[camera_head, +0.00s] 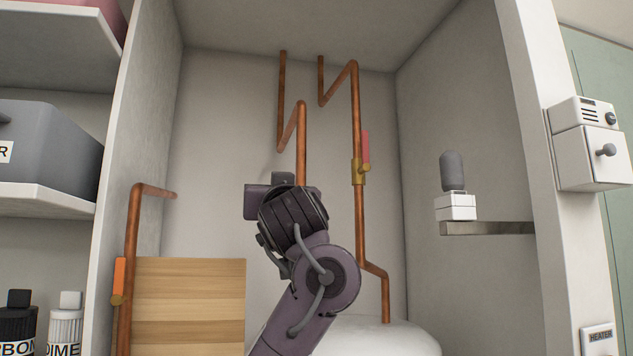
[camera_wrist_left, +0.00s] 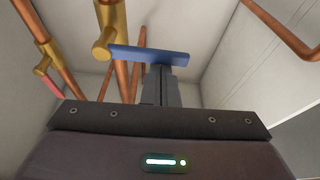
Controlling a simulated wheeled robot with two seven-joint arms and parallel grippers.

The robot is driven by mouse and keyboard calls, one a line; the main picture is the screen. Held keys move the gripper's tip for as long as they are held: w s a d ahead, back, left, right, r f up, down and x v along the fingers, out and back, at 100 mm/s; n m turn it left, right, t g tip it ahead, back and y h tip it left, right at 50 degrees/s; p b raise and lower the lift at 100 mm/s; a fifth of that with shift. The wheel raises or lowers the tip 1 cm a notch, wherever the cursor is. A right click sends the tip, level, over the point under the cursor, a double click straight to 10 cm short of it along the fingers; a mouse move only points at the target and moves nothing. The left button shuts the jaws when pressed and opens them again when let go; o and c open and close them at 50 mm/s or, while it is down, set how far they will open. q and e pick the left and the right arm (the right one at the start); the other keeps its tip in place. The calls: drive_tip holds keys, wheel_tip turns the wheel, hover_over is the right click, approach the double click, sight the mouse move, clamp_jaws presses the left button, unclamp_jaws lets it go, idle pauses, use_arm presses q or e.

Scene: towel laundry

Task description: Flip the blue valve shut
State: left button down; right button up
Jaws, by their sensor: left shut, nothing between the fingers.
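The blue valve handle (camera_wrist_left: 150,54) shows in the left wrist view. It sticks out to the right, crosswise to its copper pipe, from a brass valve body (camera_wrist_left: 106,42). In the head view my left arm hides this valve. My left gripper (camera_wrist_left: 160,74) is shut and empty, with its fingertips right at the lower edge of the blue handle, near its middle and right part. I cannot tell whether they touch it. My right gripper is not in view.
A red-handled valve (camera_head: 364,153) is on the copper pipe to the right, and an orange-handled one (camera_head: 119,277) is at the left. A wooden board (camera_head: 190,305) stands lower left. A bracket (camera_head: 485,228) juts from the right wall.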

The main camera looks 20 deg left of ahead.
use_arm(q)
drive_tip(key=shift+f+n, duration=0.1)
drive_tip(key=shift+n, duration=0.2)
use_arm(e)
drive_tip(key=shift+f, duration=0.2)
use_arm(q)
wheel_tip(320, 180, up, 5)
drive_tip(key=p, duration=0.5)
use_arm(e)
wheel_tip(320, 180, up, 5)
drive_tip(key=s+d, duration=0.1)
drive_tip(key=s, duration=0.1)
use_arm(q)
drive_tip(key=f+b+v, duration=0.1)
drive_tip(key=b+v, duration=0.6)
drive_tip(key=v, duration=0.3)
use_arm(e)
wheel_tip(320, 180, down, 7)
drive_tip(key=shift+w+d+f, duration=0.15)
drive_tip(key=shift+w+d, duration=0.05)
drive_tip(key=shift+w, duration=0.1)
use_arm(q)
drive_tip(key=shift+a+f, duration=0.1)
